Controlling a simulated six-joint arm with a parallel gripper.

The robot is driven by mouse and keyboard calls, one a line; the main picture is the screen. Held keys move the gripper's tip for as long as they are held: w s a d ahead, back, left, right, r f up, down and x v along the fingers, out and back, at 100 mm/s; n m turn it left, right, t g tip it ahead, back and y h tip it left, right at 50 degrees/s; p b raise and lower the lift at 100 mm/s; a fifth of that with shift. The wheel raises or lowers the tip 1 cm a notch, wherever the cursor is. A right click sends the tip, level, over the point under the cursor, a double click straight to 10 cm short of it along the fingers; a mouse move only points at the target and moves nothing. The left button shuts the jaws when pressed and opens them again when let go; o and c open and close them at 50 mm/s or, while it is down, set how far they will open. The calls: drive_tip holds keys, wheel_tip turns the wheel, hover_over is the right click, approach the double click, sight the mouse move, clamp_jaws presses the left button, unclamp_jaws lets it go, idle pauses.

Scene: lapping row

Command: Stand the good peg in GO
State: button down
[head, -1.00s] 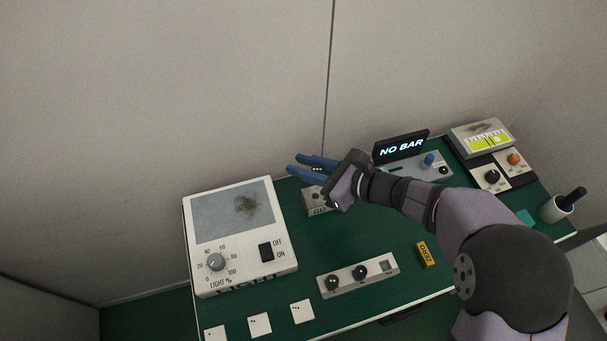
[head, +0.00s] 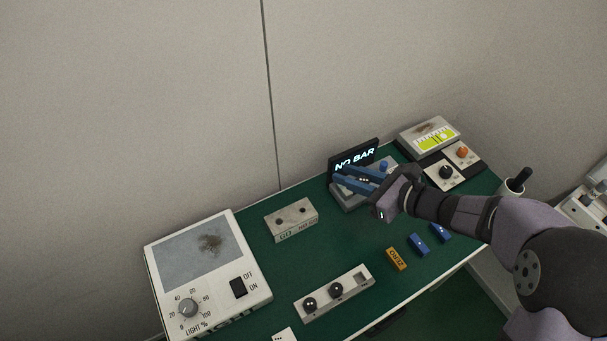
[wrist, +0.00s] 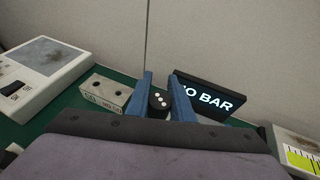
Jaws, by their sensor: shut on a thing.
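My gripper (head: 360,180) has blue fingers, which are shut on a dark peg (wrist: 158,101). White dots show on the peg's round black end in the wrist view. The gripper holds it in front of the NO BAR display (head: 356,157), to the right of the grey GO / NO GO block (head: 297,228). That block has two dark holes in its top, with GO on the left. It also shows in the wrist view (wrist: 105,104), left of the fingers. Two black pegs (head: 309,304) (head: 336,290) stand in a pale rack (head: 325,304), whose right-hand square place looks empty.
A light box (head: 230,285) stands at the left. An orange block (head: 397,259) and two blue blocks (head: 418,245) (head: 440,232) lie near the front edge. A meter (head: 428,139) and a dark cup (head: 514,184) are at the right. Green table lies bare between block and rack.

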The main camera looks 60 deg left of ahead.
drive_tip(key=d+f, duration=0.4)
drive_tip(key=d, duration=0.6)
drive_tip(key=s+d+n+g+h, duration=0.2)
drive_tip(key=s+d+n+g, duration=0.2)
drive_tip(key=s, duration=0.5)
drive_tip(key=shift+s+d+r+h, duration=0.15)
drive_tip(key=shift+s+d+h, duration=0.15)
drive_tip(key=shift+d, duration=0.15)
drive_tip(key=shift+f+b, duration=2.25)
drive_tip(key=shift+f, duration=0.65)
drive_tip(key=shift+f+b, duration=0.8)
drive_tip(key=shift+f, duration=0.45)
